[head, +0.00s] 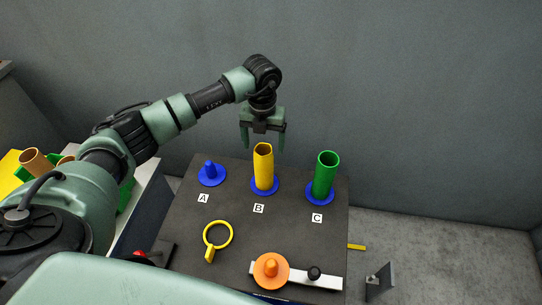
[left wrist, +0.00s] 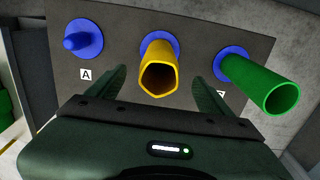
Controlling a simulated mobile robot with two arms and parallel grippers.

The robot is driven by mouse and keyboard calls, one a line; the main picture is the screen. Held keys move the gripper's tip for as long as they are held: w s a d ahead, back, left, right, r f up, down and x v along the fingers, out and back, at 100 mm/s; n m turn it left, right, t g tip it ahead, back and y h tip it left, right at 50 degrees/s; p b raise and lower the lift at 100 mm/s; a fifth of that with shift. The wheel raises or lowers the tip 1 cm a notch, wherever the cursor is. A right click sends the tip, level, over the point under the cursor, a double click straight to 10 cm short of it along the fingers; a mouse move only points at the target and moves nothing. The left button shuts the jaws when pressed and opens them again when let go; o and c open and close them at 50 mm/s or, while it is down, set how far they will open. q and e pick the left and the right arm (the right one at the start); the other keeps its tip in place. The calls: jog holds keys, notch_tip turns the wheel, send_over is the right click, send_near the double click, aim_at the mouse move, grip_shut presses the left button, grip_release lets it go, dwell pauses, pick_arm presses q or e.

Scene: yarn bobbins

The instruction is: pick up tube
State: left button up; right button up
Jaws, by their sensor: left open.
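A yellow tube (head: 263,163) stands upright on a blue base at label B, on the dark board (head: 190,238). A green tube (head: 325,172) stands upright on a blue base at label C. The blue peg (head: 209,171) at label A is bare. My left gripper (head: 262,142) is open and empty, above and just behind the yellow tube. In the left wrist view the yellow tube (left wrist: 158,72) lies between the two fingers, its open top facing the camera; the green tube (left wrist: 262,84) is to the right. My right gripper is not in view.
A yellow ring with a handle (head: 211,250) lies on the board's front half. An orange disc with a knob (head: 270,269) and a white bar (head: 325,283) with a black knob are at the front. Brown tubes (head: 34,161) sit at the far left. A grey wall stands behind.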

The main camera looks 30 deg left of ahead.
aim_at(264, 150)
pick_arm(q)
jog(key=shift+w+f+b, duration=0.3)
jog(key=shift+f+b, duration=0.1)
jog(key=shift+f, duration=0.05)
jog(key=shift+s+f+b, duration=0.25)
jog(key=shift+f+b, duration=0.55)
jog(key=shift+f, duration=0.3)
jog(key=f+b, duration=0.1)
jog(key=f, duration=0.1)
jog(key=f+b, duration=0.1)
jog(key=shift+s+f, duration=0.2)
jog(key=shift+f, duration=0.2)
jog(key=shift+f+b, duration=0.4)
jog(key=shift+b, duration=0.15)
jog(key=shift+r, duration=0.1)
jog(key=shift+c, duration=0.3)
jog(key=c, duration=1.4)
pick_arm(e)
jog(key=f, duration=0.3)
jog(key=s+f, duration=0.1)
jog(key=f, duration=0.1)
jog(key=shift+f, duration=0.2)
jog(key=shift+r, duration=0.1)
